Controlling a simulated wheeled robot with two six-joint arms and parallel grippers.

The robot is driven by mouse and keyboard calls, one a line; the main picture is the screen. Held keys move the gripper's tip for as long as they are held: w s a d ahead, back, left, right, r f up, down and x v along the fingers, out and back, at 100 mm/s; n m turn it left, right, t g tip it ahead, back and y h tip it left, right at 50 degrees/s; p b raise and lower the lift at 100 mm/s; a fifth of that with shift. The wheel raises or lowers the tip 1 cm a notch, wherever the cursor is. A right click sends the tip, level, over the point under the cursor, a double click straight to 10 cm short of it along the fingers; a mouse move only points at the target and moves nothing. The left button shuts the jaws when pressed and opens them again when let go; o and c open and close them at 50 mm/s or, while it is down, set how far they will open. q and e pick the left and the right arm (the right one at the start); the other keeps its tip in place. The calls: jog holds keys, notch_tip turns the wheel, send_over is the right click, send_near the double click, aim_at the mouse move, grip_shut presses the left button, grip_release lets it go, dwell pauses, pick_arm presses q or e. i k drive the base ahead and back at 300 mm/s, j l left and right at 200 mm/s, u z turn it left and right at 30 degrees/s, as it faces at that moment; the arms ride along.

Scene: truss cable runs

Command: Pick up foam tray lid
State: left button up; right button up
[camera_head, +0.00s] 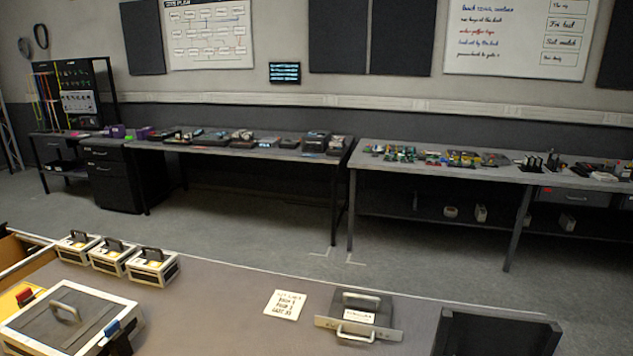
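A white-edged case (15,322) stands at the near left of the table, with a grey flat lid (85,318) on top. A grey panel-fronted unit (385,333) with handles and a white label lies near the table's middle right. I cannot tell for certain which is the foam tray lid; the grey handled lid on the case looks likely. Neither of my grippers is in view.
Several small handled cases (151,268) stand in a row behind the large case. A printed card (285,304) lies mid-table. A black open-topped box (500,332) stands at the near right. The table (225,300) is clear between the cases and card. Equipment-laden benches (250,149) line the far wall.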

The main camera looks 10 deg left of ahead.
aim_at(70, 318)
jog(key=u, duration=1.75)
jog(key=i+j+z, duration=0.1)
jog(key=z, duration=0.35)
jog(key=j+z, duration=0.2)
jog(key=z, duration=0.2)
jog(key=j+z, duration=0.2)
jog(key=z, duration=0.25)
